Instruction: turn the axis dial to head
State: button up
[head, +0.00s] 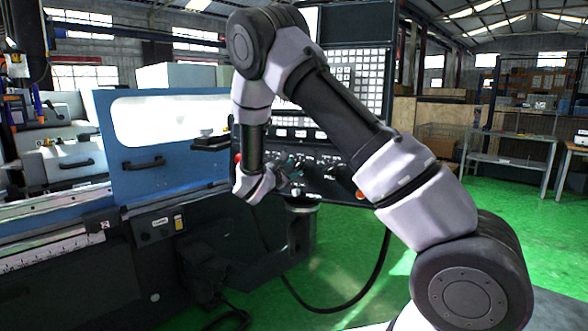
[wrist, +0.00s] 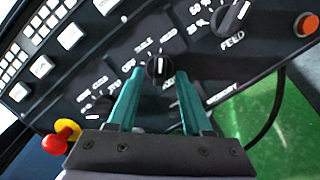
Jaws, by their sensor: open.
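The axis dial (wrist: 158,69) is a small black round knob with a white pointer line, on the dark control panel in the wrist view. Labels that look like OFF, TABLE and HEAD stand around its upper side. The pointer runs roughly up the picture; which label it marks is not certain. My gripper (wrist: 160,78) is open, with its two teal fingers on either side of the dial and nothing gripped. Contact with the dial cannot be told. In the head view my gripper (head: 290,170) is at the panel, where my arm partly hides it and the dial is not clear.
The feed knob (wrist: 233,17) is at the upper right of the panel. An orange-red button (wrist: 306,24) is at the far right, and a red and yellow knob (wrist: 62,137) at lower left. White keys (wrist: 70,36) lie at upper left. A blue machine door (head: 150,180) stands left.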

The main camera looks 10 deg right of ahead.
jog(key=v, duration=0.9)
